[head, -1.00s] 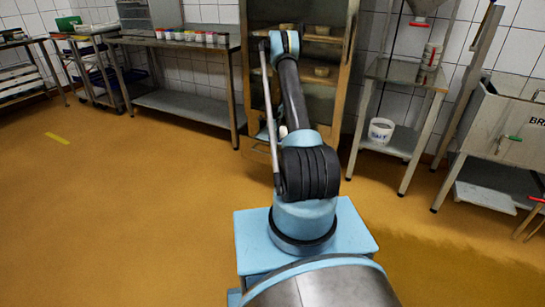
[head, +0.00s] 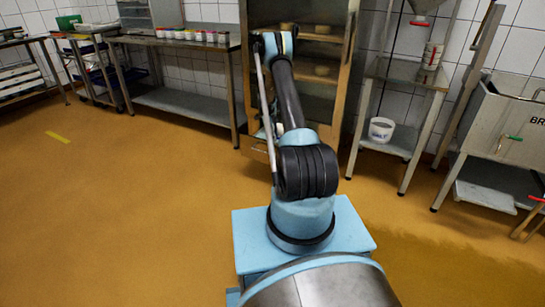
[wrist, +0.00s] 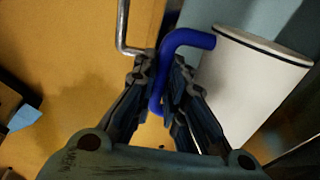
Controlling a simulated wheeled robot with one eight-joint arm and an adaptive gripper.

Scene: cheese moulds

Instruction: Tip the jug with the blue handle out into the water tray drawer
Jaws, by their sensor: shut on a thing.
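In the wrist view my gripper (wrist: 165,100) is shut on the blue handle (wrist: 187,40) of a white jug (wrist: 245,85). The jug has a thin dark line near its rim and lies slanted across the right of that view. What is inside it cannot be seen. A bent metal bar (wrist: 123,30) shows at the top left, apart from the jug. A flat grey-blue surface (wrist: 240,10) lies behind the jug; I cannot tell if it is the water tray drawer. In the head view my arm hides the gripper and most of the jug.
A tall open cabinet (head: 353,70) with shelves of cheeses stands ahead. A steel table (head: 180,42) with several small pots is to the left. A steel stand (head: 405,72) with a white bucket (head: 381,130) is to the right.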

